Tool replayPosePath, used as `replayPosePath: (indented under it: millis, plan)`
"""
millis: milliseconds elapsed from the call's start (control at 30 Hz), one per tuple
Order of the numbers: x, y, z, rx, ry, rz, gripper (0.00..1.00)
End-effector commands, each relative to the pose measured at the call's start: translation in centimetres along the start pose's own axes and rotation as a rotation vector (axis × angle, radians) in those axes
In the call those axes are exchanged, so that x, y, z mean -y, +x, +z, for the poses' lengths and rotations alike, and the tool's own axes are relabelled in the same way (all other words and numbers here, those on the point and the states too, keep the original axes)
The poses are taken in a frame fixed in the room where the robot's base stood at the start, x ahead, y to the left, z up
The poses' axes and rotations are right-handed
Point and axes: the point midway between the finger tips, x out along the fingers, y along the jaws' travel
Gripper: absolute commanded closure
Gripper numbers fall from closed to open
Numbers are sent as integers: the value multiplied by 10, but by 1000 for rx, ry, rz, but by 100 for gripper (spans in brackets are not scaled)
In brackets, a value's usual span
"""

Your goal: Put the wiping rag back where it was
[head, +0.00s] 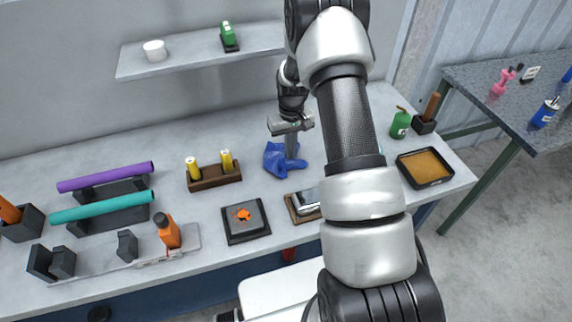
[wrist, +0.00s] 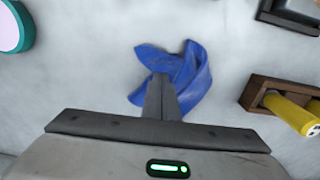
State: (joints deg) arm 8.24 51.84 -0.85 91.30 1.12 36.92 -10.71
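The wiping rag (head: 273,160) is a crumpled blue cloth at the middle of the long grey workbench, right of the holder with yellow bottles. It also shows in the wrist view (wrist: 195,75), bunched around my fingertips. My gripper (head: 291,156) points down at the rag, its two fingers close together with the cloth at their tips. The fingers (wrist: 162,82) hide part of the rag in the wrist view. Whether the cloth rests on the bench or hangs just above it is hard to tell.
A wooden holder (head: 215,183) with yellow bottles stands left of the rag. An orange-filled tray (head: 425,167) is at right. A wall shelf (head: 195,53) is above. Bench behind the rag is clear.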

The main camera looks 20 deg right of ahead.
Motion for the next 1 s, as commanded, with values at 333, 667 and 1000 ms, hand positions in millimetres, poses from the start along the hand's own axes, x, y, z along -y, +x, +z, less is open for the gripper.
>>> replayPosePath:
  millis: [333,667,1000]
  plan:
    - [0,-25,-1,-4,0,1,100]
    - [0,-86,-1,-2,0,0,100]
    - [1,-94,0,-7,0,1,100]
